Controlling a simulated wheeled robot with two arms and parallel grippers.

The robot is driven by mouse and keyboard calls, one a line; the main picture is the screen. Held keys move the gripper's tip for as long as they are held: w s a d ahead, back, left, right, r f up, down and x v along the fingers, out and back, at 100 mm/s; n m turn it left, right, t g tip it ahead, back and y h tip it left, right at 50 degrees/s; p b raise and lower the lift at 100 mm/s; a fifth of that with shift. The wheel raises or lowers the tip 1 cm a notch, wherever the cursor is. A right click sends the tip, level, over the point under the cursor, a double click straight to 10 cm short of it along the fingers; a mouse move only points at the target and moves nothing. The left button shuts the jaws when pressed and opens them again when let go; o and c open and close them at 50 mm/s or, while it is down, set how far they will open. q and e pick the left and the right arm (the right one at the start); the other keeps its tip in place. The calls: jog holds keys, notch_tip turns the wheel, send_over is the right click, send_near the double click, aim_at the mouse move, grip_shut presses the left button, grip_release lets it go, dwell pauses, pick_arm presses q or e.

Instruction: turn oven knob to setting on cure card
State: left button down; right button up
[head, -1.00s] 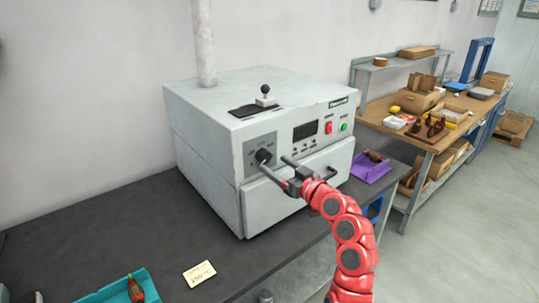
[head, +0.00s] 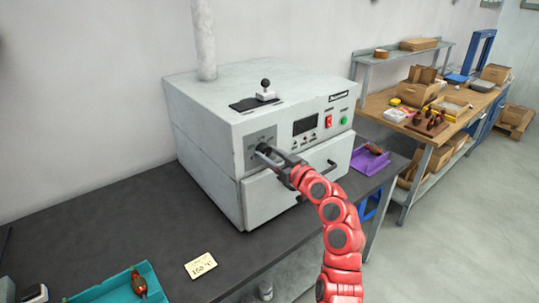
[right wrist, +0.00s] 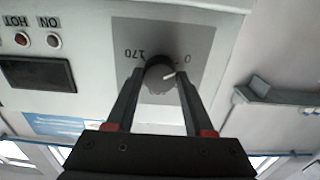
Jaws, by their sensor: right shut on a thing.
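The oven (head: 260,140) is a pale grey box on a dark bench. Its dark round knob (right wrist: 160,76) sits on a grey dial plate, where 170 and 0 show upside down in the right wrist view. The knob's white pointer mark faces the 0 side there. My right gripper (head: 266,152) is shut on the knob, one finger on each side; it also shows in the right wrist view (right wrist: 160,78). In the head view the fingers partly hide the knob. The cure card (head: 201,266) lies on the bench; its small writing seems to read 150 °C. My left gripper is not clearly recognisable.
A teal tray (head: 90,298) with a small brown part is at the front left. Dark and white pieces (head: 37,294) show in the lower left corner, too cut off to identify. A purple tray (head: 362,166) stands right of the oven. The bench between oven and card is clear.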

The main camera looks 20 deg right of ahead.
grip_shut()
